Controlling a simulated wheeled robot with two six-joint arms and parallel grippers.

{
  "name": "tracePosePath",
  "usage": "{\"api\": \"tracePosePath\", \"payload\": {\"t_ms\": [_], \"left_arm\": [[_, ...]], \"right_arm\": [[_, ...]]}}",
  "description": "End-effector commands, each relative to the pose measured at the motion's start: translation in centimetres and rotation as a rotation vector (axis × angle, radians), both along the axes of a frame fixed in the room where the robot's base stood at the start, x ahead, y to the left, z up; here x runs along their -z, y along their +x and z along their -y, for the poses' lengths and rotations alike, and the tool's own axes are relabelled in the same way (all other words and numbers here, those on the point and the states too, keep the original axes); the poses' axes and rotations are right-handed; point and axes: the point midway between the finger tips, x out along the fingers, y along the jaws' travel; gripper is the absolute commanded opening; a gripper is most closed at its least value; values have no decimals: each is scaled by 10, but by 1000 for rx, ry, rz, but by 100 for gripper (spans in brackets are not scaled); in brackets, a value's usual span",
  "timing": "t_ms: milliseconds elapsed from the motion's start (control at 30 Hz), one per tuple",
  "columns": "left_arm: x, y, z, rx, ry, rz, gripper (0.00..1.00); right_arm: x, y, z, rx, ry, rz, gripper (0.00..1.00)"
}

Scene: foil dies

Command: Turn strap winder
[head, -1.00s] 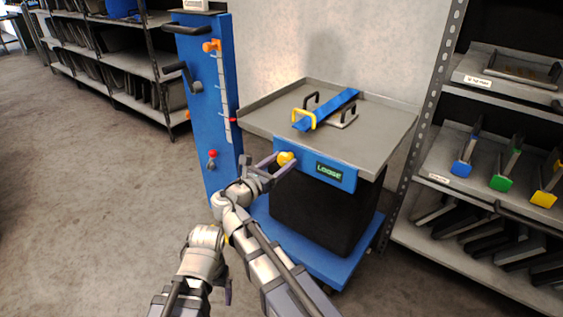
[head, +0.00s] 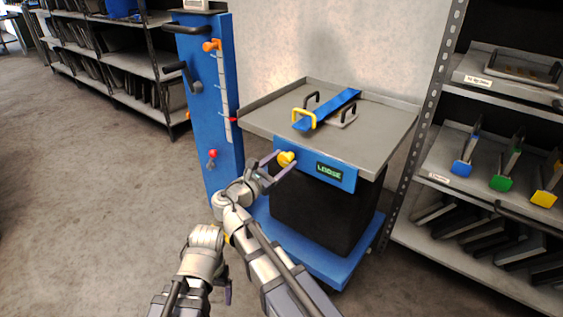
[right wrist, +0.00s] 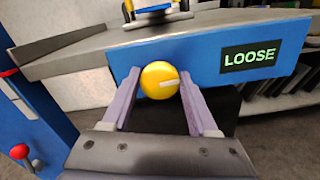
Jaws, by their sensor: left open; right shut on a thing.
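The round yellow winder knob (head: 286,159) is on the blue front panel (head: 312,175) of the cart. A lit display (head: 329,171) beside it reads LOOSE. My right gripper (head: 283,166) is shut on the knob. In the right wrist view the knob (right wrist: 160,80) sits between the two purple fingers, its pale mark pointing right and slightly up.
The grey tray top (head: 385,112) overhangs the panel just above my right gripper. A blue post (head: 196,125) with levers and knobs stands close to the left. A shelf rack (head: 455,190) stands to the right. The floor at left is clear.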

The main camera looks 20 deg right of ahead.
Motion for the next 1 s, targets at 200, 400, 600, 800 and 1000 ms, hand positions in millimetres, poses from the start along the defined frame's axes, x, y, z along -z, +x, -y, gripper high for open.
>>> {"api": "tracePosePath", "payload": {"t_ms": [200, 400, 600, 800, 1000], "left_arm": [[0, 0, 0, 0, 0, 0, 88], [1, 0, 0, 0, 0, 0, 88], [2, 0, 0, 0, 0, 0, 88], [2, 0, 0, -1, 0, 0, 88], [2, 0, 0, -1, 0, 0, 88]], "right_arm": [[1, -1, 1, 0, 127, 163, 4], [1, -2, 1, 0, 240, 308, 4], [1, -2, 1, 0, 337, 432, 4], [2, -2, 2, 0, 410, 525, 4], [2, -2, 2, 0, 455, 584, 4]]}}
